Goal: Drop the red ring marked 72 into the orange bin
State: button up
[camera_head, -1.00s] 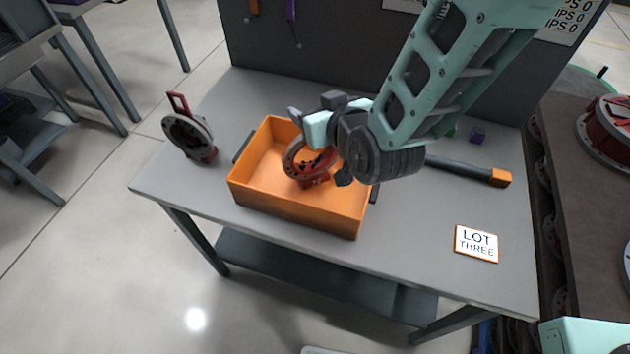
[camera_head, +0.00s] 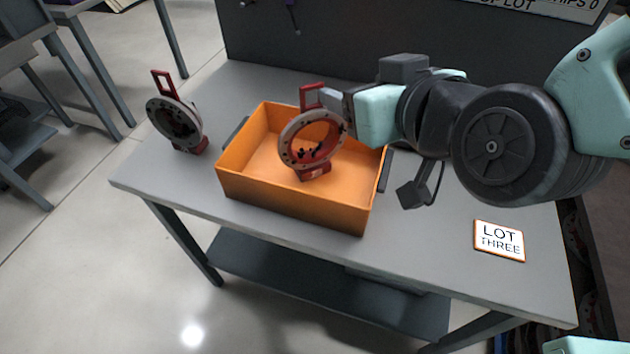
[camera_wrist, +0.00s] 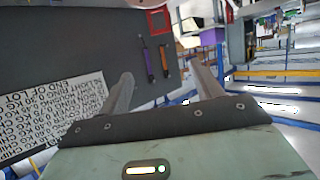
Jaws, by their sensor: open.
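A red ring with a grey rim and a red handle (camera_head: 313,145) stands upright inside the orange bin (camera_head: 292,213) on the table, its foot apparently on the bin floor. No number can be read on it. My gripper (camera_head: 325,100) is close to the ring's handle, at its right side; whether they touch cannot be told. In the wrist view, the fingers of my gripper (camera_wrist: 165,85) are spread apart with nothing between them. A second similar ring (camera_head: 176,124) stands on the table left of the bin; its number is also unreadable.
The grey table (camera_head: 420,245) is clear in front and to the right of the bin, apart from a "LOT THREE" card (camera_head: 499,241). A dark upright panel (camera_head: 350,35) closes the back. Hanging tools (camera_wrist: 150,62) show on it in the wrist view.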

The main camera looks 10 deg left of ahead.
jog(key=shift+b+v, duration=1.2)
jog(key=shift+b, duration=1.15)
jog(key=shift+s+a, duration=0.1)
jog(key=shift+f, duration=0.1)
jog(key=s+d+f+g+h+p, duration=0.2)
jog(key=s+d+f+g+h, duration=0.1)
jog(key=d, duration=0.4)
jog(key=s+d+f+g+h+p, duration=0.3)
jog(key=s+d+f+g+h, duration=0.1)
jog(key=s+d+g, duration=0.3)
jog(key=shift+s+d+f+g, duration=0.3)
jog(key=shift+s+f+g, duration=0.25)
jog(key=shift+f, duration=0.3)
jog(key=shift+a+n, duration=0.1)
jog(key=shift+n, duration=0.2)
